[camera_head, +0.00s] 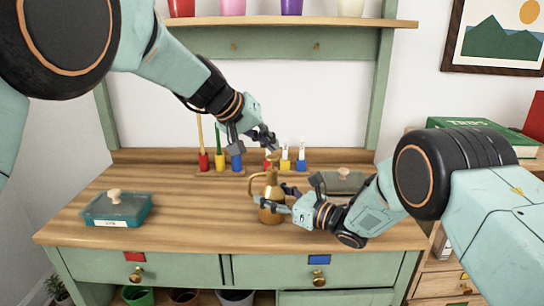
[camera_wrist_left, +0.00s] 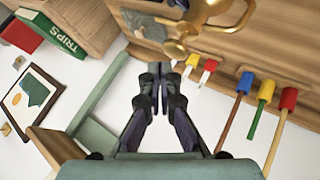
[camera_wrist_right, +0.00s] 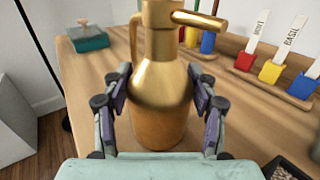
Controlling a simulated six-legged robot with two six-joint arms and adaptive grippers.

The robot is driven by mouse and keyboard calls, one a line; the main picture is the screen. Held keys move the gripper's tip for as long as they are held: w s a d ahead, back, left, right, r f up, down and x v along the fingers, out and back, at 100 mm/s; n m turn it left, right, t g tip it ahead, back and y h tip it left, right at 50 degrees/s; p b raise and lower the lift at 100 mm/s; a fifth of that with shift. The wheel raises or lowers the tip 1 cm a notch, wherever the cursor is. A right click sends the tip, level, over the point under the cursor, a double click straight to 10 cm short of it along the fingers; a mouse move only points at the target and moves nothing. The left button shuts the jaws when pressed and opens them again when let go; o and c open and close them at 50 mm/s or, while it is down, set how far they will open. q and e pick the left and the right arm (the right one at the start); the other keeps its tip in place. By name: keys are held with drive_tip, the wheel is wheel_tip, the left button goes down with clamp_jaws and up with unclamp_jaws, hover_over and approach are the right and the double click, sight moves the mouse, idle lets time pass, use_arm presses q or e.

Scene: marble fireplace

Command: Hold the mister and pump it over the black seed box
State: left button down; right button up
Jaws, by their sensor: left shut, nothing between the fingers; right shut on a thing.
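The brass mister (camera_head: 271,194) stands upright near the middle of the wooden bench. It fills the middle of the right wrist view (camera_wrist_right: 160,95) and shows at the top of the left wrist view (camera_wrist_left: 215,14). My right gripper (camera_head: 287,199) is shut around the mister's body, with one finger on each side (camera_wrist_right: 160,100). My left gripper (camera_head: 267,139) is shut and empty, just above the mister's top; its fingertips meet in the left wrist view (camera_wrist_left: 158,76). A dark box with speckled contents (camera_wrist_right: 286,170) is partly seen at the lower right, partly hidden by my right arm in the head view.
A teal lidded box (camera_head: 117,210) sits at the bench's left. Racks with red, yellow and blue holders (camera_head: 285,164) stand behind the mister. A green book (camera_head: 480,135) lies at the right.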

sight(269, 157)
use_arm(q)
drive_tip(key=shift+f, duration=0.35)
drive_tip(key=shift+f, duration=0.95)
idle(1.0)
idle(0.4)
drive_tip(key=shift+r, duration=1.4)
drive_tip(key=shift+r, duration=0.1)
drive_tip(key=shift+r, duration=2.4)
drive_tip(key=shift+r, duration=0.1)
wheel_tip(269, 157, up, 4)
drive_tip(key=shift+f, duration=0.2)
